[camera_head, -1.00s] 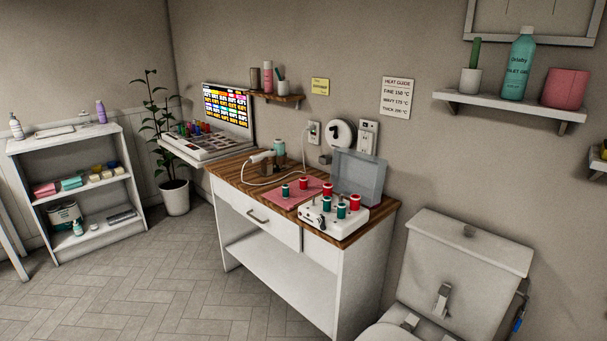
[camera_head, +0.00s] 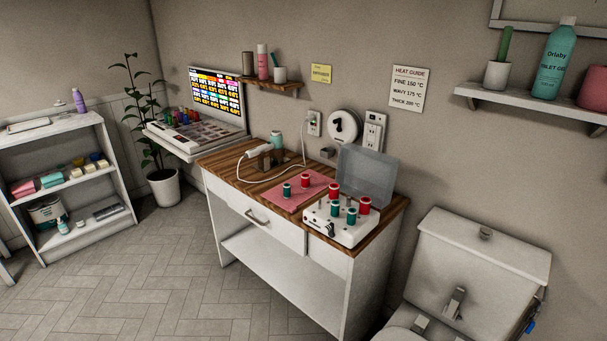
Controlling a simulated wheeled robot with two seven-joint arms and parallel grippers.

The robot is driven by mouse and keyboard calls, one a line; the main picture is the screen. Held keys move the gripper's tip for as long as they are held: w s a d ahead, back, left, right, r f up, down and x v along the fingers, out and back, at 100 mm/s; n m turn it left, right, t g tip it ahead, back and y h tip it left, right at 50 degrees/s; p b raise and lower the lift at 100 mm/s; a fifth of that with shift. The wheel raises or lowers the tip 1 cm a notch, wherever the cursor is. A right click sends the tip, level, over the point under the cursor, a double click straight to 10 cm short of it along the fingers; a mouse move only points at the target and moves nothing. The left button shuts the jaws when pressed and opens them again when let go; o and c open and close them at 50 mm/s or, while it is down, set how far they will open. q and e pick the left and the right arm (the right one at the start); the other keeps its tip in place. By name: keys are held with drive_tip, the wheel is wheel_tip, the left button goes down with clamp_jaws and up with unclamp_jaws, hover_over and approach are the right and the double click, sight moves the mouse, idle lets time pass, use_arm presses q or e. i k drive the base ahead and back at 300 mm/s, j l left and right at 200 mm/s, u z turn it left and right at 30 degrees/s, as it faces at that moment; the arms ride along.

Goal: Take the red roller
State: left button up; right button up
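Several red and teal rollers are on the wooden-topped table. One red roller (camera_head: 305,181) stands on the pink mat (camera_head: 298,198), with a teal roller (camera_head: 287,190) to its left. A white roller box (camera_head: 338,229) with its grey lid (camera_head: 366,174) open stands right of the mat. It holds a red roller (camera_head: 333,191) at the back, another red roller (camera_head: 365,206) at the right, and teal rollers (camera_head: 351,216) in front. Neither of my grippers is in view.
A white corded styling tool (camera_head: 256,154) lies on the table (camera_head: 226,160) left of the mat. A white tank-like fixture (camera_head: 480,258) stands close on the right. A screen console (camera_head: 214,98) and a shelf unit (camera_head: 60,126) are left. The floor in front is clear.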

sight(305, 177)
drive_tip(key=i+j+z, duration=0.2)
drive_tip(key=i+j, duration=0.8)
drive_tip(key=i+j+z, duration=0.2)
drive_tip(key=i+j, duration=0.9)
